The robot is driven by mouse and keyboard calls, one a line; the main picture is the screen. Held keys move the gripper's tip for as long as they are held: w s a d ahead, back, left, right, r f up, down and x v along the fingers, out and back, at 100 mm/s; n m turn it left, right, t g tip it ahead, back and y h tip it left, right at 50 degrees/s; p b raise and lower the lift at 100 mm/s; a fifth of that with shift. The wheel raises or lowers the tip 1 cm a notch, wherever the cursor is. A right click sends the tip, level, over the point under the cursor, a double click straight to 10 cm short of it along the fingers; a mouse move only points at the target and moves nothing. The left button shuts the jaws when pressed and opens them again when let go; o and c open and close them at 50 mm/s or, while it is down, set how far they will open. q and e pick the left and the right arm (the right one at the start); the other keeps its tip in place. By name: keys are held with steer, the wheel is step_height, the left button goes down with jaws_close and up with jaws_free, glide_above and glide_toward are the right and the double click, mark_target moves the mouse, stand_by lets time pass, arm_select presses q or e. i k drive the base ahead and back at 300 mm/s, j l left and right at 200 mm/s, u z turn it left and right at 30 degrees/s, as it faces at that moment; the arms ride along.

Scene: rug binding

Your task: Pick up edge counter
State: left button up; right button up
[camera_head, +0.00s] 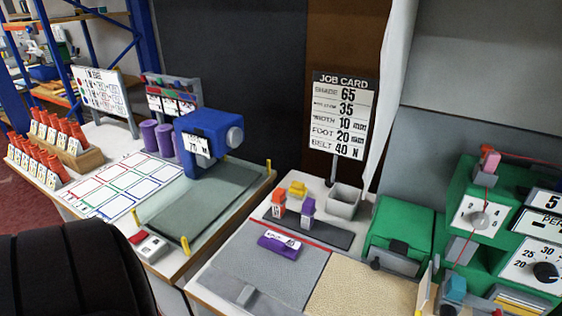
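No item carries a readable "edge counter" label, so I cannot tell for sure which it is. A small white box with a red part (150,246) sits at the front edge of the left bench. A purple block with a white label (279,244) lies on the right bench, by a red line on the grey surface. A blue machine with a white number plate (208,140) stands over a grey-green bed on the left bench. Neither of my grippers is in view.
A large black rounded shape (70,270) fills the lower left. Orange and purple blocks (307,207) stand on a dark strip beside a grey bin (343,200). Green machines (398,236) crowd the right. A job card (341,115) stands behind. A gap separates the benches.

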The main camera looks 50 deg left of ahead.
mark_target(285, 247)
steer(key=j+u, duration=0.1)
steer(key=u, duration=1.3)
